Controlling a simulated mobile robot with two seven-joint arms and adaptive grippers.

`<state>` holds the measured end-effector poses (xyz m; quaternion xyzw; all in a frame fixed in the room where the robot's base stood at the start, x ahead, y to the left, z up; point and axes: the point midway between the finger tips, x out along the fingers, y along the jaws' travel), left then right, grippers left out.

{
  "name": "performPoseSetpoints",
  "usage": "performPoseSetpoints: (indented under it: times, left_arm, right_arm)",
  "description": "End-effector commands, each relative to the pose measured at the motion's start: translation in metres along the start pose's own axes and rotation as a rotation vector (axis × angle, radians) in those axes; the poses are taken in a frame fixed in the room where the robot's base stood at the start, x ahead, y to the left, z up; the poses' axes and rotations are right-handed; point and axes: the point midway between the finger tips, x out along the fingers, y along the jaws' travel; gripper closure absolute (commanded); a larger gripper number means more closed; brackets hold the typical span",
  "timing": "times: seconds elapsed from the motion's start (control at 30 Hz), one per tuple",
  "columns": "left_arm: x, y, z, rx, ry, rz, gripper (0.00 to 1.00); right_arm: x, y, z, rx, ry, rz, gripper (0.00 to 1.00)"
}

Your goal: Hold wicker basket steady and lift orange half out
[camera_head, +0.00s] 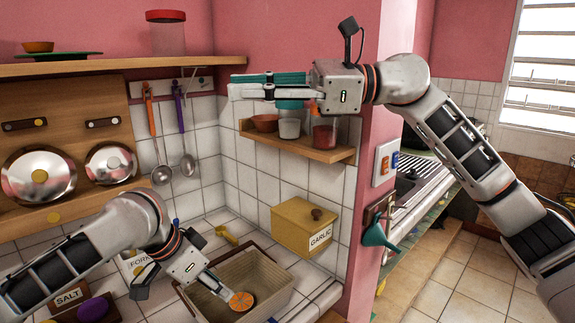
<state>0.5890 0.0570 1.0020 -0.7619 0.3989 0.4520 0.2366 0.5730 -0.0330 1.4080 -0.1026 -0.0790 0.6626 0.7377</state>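The wicker basket (278,293) is a beige, open rectangular container on the tiled counter at the lower middle. The orange half (241,301) lies low inside it, its cut face showing. My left gripper (228,292) reaches down into the basket from the left, its fingertips right at the orange half's edge. Whether they are closed on it cannot be told. My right gripper (234,86) is high above, level with the upper shelf and pointing left, well away from the basket. Its fingers are seen side-on, with a teal band along them, so their opening is unclear.
A yellow garlic box (305,226) stands behind the basket to the right. A small wall shelf (318,151) with cups and jars is just below my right gripper. A salt box (72,298) and a purple-lidded item (93,309) are at the lower left.

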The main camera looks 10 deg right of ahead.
Motion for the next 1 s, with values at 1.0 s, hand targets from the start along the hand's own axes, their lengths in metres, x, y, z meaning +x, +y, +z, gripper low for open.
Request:
performPoseSetpoints:
  times: [1.0]
  left_arm:
    - [0.0,0.0,0.0,0.0,0.0,0.0,0.72]
  right_arm:
    - [-0.052,0.075,-0.402,-0.453,1.328,0.615,0.78]
